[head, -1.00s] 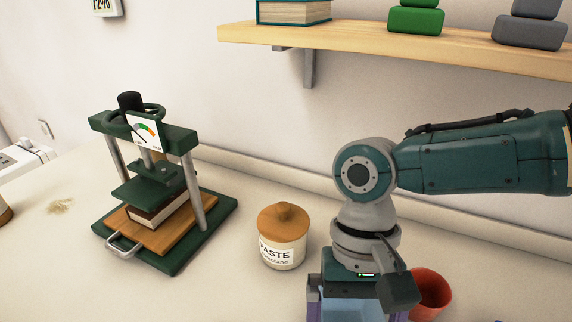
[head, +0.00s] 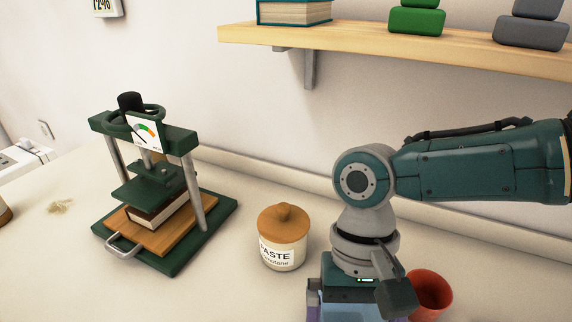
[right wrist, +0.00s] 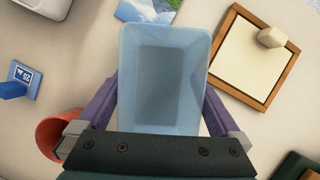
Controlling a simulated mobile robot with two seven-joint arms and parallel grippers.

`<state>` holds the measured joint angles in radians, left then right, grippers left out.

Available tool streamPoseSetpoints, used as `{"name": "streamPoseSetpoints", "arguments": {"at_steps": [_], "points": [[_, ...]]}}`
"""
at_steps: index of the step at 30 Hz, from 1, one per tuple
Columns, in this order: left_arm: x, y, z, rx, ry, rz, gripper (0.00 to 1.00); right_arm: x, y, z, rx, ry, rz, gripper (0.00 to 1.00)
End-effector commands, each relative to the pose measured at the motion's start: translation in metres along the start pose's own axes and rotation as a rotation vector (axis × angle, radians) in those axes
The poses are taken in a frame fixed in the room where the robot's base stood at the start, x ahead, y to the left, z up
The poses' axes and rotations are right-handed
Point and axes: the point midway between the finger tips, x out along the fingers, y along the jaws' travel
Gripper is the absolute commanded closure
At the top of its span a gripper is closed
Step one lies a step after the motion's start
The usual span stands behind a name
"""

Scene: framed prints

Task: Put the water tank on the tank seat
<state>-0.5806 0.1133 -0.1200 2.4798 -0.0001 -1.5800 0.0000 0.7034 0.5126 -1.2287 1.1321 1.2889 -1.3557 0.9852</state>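The water tank (right wrist: 165,118) looks like a translucent light-blue open box in the right wrist view. It sits between the two purple fingers of my right gripper (right wrist: 162,88), which press against its sides. In the head view my right gripper (head: 345,304) is at the bottom edge, with a little of the blue tank (head: 347,315) showing below it; the rest is cut off. I cannot make out the tank seat for sure in either view. My left gripper is not in view.
A red cup (head: 430,290) stands close beside my right gripper; it also shows in the right wrist view (right wrist: 52,138). A paste jar (head: 283,240) and a green book press (head: 165,190) stand to the left. A wooden-framed panel (right wrist: 246,58) lies nearby.

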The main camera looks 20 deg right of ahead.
Motion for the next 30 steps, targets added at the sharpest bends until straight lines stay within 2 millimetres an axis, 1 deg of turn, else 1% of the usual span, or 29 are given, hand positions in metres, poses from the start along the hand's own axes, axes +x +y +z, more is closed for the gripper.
{"name": "streamPoseSetpoints", "arguments": {"at_steps": [1, 2, 21, 22, 26, 30], "points": [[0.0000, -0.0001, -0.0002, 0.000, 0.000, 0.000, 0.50, 0.0000, 0.0000, 0.0001, 0.000, 0.000, 0.000, 0.02], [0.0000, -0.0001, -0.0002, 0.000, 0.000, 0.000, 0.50, 0.0000, 0.0000, 0.0001, 0.000, 0.000, 0.000, 0.06], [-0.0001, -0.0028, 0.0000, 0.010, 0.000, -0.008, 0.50, -0.0003, -0.0001, 0.0001, 0.000, 0.000, 0.000, 0.78], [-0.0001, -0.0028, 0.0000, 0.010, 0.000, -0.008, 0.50, -0.0003, -0.0001, 0.0001, 0.000, 0.000, 0.000, 0.79], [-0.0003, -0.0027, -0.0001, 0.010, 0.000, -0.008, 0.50, -0.0008, -0.0001, 0.0002, -0.001, 0.000, -0.001, 0.79], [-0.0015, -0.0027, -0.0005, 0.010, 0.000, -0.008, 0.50, -0.0062, 0.0000, 0.0019, -0.002, 0.001, 0.000, 0.79]]}}
